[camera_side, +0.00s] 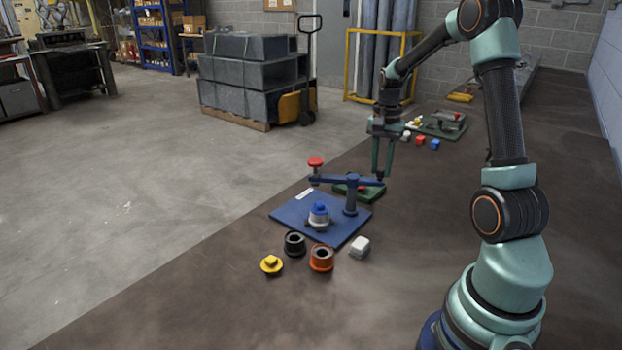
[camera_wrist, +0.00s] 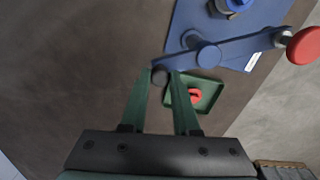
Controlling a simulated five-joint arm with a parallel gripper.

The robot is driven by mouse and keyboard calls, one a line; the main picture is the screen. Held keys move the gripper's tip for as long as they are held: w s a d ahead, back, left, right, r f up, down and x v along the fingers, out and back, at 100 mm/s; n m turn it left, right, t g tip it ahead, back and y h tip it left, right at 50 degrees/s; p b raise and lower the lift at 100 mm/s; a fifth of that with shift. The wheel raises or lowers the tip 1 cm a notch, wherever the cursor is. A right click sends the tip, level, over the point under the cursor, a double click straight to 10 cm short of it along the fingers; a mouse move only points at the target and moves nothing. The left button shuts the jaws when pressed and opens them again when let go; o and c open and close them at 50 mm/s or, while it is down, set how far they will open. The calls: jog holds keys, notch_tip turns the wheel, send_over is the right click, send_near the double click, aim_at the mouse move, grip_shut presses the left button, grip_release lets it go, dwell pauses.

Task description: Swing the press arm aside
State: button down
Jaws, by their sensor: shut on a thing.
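The press arm (camera_side: 335,180) is a blue bar on a post (camera_side: 350,201) that stands on a blue base plate (camera_side: 288,212). A red knob (camera_side: 315,162) tops its left end, clear of the grey-and-blue part (camera_side: 319,214) on the plate. In the wrist view the press arm (camera_wrist: 240,46) runs from the fingertips past its pivot to the red knob (camera_wrist: 303,48). My gripper (camera_side: 382,175) has its green fingers shut on the dark round handle (camera_wrist: 160,77) at the bar's other end. The fingers partly hide that handle.
A green tray (camera_side: 370,195) with a red piece lies just behind the plate. A black ring (camera_side: 294,244), an orange ring (camera_side: 321,258), a yellow part (camera_side: 271,265) and a white block (camera_side: 360,247) lie in front. Another green fixture (camera_side: 430,126) stands farther back.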

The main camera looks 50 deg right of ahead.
jog(key=a+m, duration=0.6)
jog(key=m, duration=0.4)
jog(key=shift+s+m, duration=0.15)
jog(key=shift+m, duration=0.15)
jog(key=shift+a, duration=0.1)
dwell(0.4)
jog(key=c, duration=0.7)
grip_release()
jog(key=shift+o, duration=0.2)
notch_tip(320, 180, up, 12)
jog(key=shift+r, duration=0.1)
